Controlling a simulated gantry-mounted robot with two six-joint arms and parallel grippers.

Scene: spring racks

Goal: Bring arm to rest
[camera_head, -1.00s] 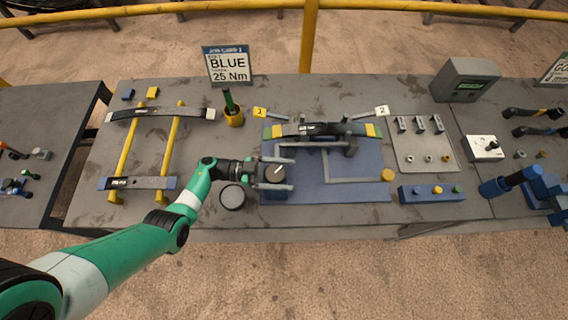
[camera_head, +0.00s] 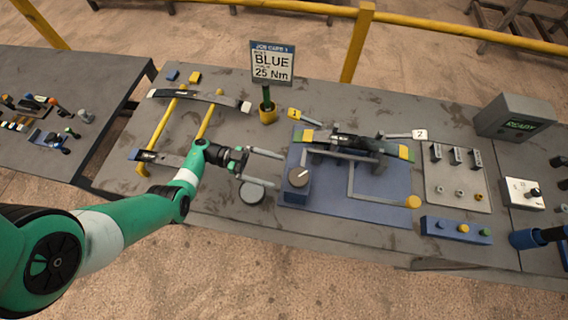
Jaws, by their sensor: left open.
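My left arm (camera_head: 130,216) comes in from the lower left, green with a white band. Its gripper (camera_head: 279,170) is open and empty. Its two grey fingers point right, above the table just left of the blue fixture plate (camera_head: 327,198). A dark dial knob on a blue block (camera_head: 297,180) stands just past the fingertips, apart from them. A round dark disc (camera_head: 252,193) lies on the table below the gripper.
A leaf spring (camera_head: 358,145) sits on the fixture plate. A yellow rack (camera_head: 157,137) holds two more springs at left. A job card reading BLUE 25 Nm (camera_head: 272,64) stands behind. A grey READY box (camera_head: 514,118) and a blue button box (camera_head: 455,231) are at right.

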